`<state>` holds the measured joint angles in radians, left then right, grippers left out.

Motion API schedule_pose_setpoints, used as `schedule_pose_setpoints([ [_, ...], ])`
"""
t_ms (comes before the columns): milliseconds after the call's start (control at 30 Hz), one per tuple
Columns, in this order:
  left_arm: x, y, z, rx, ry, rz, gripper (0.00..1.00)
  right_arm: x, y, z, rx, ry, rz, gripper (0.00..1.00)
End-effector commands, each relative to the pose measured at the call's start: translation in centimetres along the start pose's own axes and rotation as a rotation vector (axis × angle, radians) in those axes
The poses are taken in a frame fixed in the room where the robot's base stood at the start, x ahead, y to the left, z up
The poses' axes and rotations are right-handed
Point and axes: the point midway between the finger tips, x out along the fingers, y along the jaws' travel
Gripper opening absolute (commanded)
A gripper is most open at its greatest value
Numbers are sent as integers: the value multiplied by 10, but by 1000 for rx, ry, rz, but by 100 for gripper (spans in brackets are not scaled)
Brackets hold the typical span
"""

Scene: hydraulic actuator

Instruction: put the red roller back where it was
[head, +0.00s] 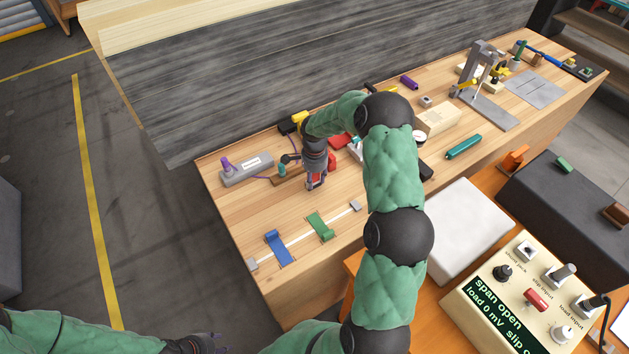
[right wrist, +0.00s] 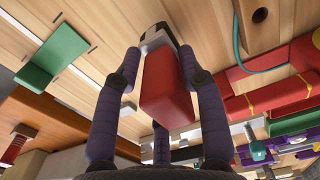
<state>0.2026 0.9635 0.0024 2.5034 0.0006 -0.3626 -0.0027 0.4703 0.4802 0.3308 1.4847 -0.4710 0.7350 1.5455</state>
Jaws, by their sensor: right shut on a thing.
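My right gripper (head: 316,184) is low over the wooden bench, near its left front part. It is shut on a red block-like piece (head: 317,180), the only red thing in my grip. In the right wrist view the red piece (right wrist: 168,90) sits between the fingers, with a black and white part at its far end. Its full shape is partly hidden, so I cannot tell whether it touches the bench. My left gripper (head: 205,344) is at the bottom left edge of the head view, away from the bench; its fingers are too unclear to read.
A rail with a blue clip (head: 278,247) and a green clip (head: 320,227) lies in front of the gripper. A grey box (head: 246,169) with a purple knob stands left. Other red parts (head: 340,142) lie behind. A console (head: 530,300) stands at lower right.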

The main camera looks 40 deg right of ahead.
Motion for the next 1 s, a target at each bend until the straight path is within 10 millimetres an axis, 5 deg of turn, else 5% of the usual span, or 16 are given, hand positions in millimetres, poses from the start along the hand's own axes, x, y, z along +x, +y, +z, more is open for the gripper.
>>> schedule_pose_setpoints([
  [467, 6, -2, 0, 0, 0, 0, 40, 14, 0, 0, 0, 0, -2, 7],
  [500, 6, -2, 0, 0, 0, 0, 40, 14, 0, 0, 0, 0, -1, 46],
  [567, 6, -2, 0, 0, 0, 0, 40, 14, 0, 0, 0, 0, -1, 62],
  [1000, 2, -1, 0, 0, 0, 0, 40, 10, 0, 0, 0, 0, -1, 64],
])
